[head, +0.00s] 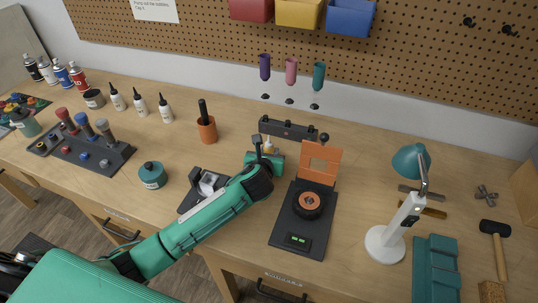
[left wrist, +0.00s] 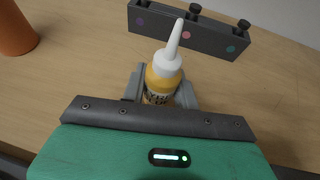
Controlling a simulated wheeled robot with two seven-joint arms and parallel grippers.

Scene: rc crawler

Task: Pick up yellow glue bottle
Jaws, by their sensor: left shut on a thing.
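The yellow glue bottle (left wrist: 162,75), with a white cap and pointed nozzle, stands upright between the two grey fingers of my left gripper (left wrist: 161,90) in the left wrist view. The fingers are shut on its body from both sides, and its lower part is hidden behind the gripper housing. In the head view my left gripper (head: 270,153) reaches in from the left, and only the bottle's pale tip (head: 268,144) shows behind the arm. I cannot tell whether its base touches the table. My right gripper is not in view.
A dark rack (head: 288,130) stands just behind the bottle. An orange cup (head: 207,130) is to the left. A black device with an orange panel (head: 320,163) stands close on the right, and a lamp (head: 385,243) farther right.

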